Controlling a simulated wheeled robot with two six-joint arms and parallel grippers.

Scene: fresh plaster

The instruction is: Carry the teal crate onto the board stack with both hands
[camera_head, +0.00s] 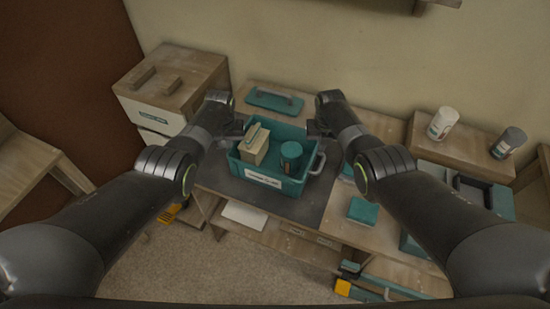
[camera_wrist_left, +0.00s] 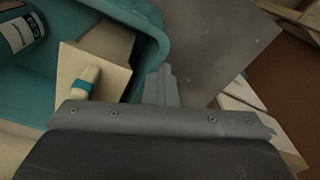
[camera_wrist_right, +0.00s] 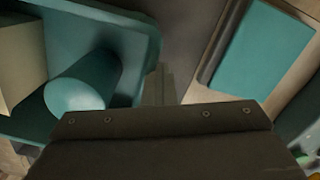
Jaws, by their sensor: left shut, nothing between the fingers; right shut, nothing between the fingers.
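The teal crate (camera_head: 262,180) stands upright on a dark mat on the workbench, with a pale label on its front. A beige box (camera_head: 254,147) and a teal can (camera_head: 291,156) are inside it. A grey handle (camera_head: 319,160) shows at its right end. My left gripper (camera_head: 238,138) is shut and empty by the crate's left rim, which shows in the left wrist view (camera_wrist_left: 152,38). My right gripper (camera_head: 314,131) is shut and empty by the right rim, seen in the right wrist view (camera_wrist_right: 148,45). Contact is unclear. I cannot tell which surface is the board stack.
A wood-topped pale box (camera_head: 150,112) stands at the left. A teal float-like tool (camera_head: 273,101) lies behind the crate. At the right are a raised wooden block (camera_head: 470,150) with a white can (camera_head: 442,123) and a grey can (camera_head: 508,143), and a teal block (camera_head: 362,211).

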